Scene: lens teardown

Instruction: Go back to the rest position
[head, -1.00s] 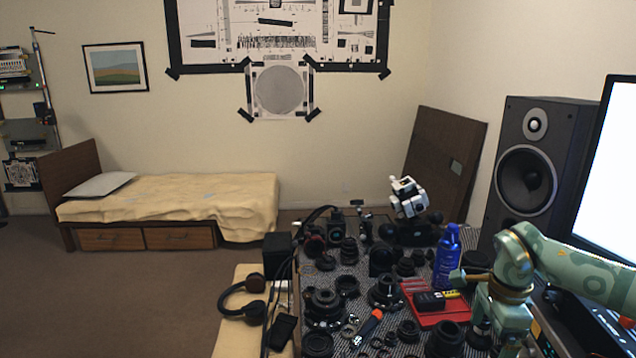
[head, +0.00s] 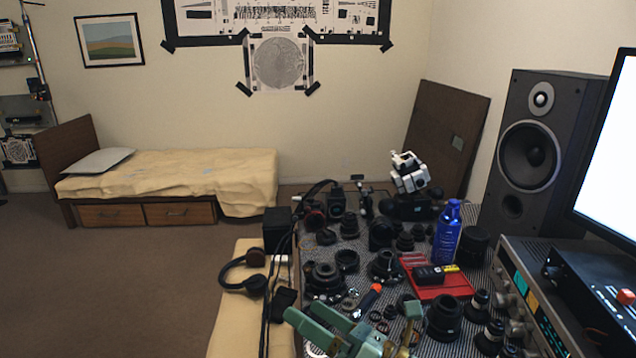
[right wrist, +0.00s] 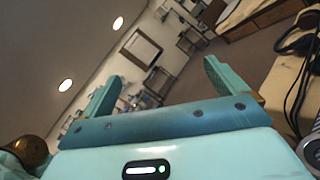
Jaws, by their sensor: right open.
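My right gripper (head: 304,311) is low in the head view, over the near edge of the cluttered table (head: 480,275). Its two green fingers point to the left and stand apart, with nothing between them. In the right wrist view, the open fingers (right wrist: 165,88) frame the room beyond, with a headphone and table edge at the right. My left gripper does not show in either view.
Lens parts crowd the table around a red tray (head: 455,285), a blue bottle (head: 447,235) and an orange-handled tool (head: 370,297). Headphones (head: 247,272) lie on the pale bench at the left. A speaker (head: 528,150) and monitor (head: 610,150) stand right. The floor left is clear.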

